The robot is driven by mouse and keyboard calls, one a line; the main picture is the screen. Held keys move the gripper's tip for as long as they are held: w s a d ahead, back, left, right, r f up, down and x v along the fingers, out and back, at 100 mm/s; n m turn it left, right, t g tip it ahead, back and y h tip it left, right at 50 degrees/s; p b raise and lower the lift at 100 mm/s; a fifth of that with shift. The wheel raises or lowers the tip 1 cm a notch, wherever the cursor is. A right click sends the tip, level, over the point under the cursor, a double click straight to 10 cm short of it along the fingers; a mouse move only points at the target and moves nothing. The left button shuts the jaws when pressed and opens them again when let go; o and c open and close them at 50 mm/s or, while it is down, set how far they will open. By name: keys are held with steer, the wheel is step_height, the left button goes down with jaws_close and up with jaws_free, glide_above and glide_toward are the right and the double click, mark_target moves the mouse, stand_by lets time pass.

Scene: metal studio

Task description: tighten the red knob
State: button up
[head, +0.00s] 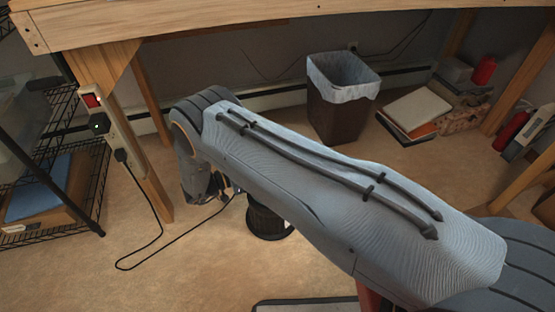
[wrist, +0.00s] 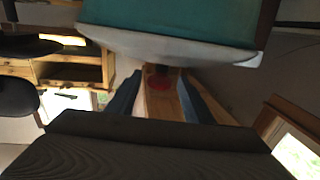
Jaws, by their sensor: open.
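A dim round red patch, which looks like the red knob (wrist: 159,82), shows near the middle of the wrist view. It lies just below a teal and grey body (wrist: 170,25) that fills the top of that view. My gripper (wrist: 162,78) is open, with one blue-grey finger to either side of the red patch. No contact between fingers and knob can be made out, and the distance is unclear. In the head view my arm runs across the middle and hides the knob.
A wooden bench (head: 180,25) crosses the top of the head view. A wire shelf (head: 85,165) stands at left, with a cable (head: 155,240) on the floor. A lined bin (head: 335,110) and a black cylinder (head: 266,222) stand beyond my arm. Open floor lies at lower left.

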steer(key=shift+v, duration=1.65)
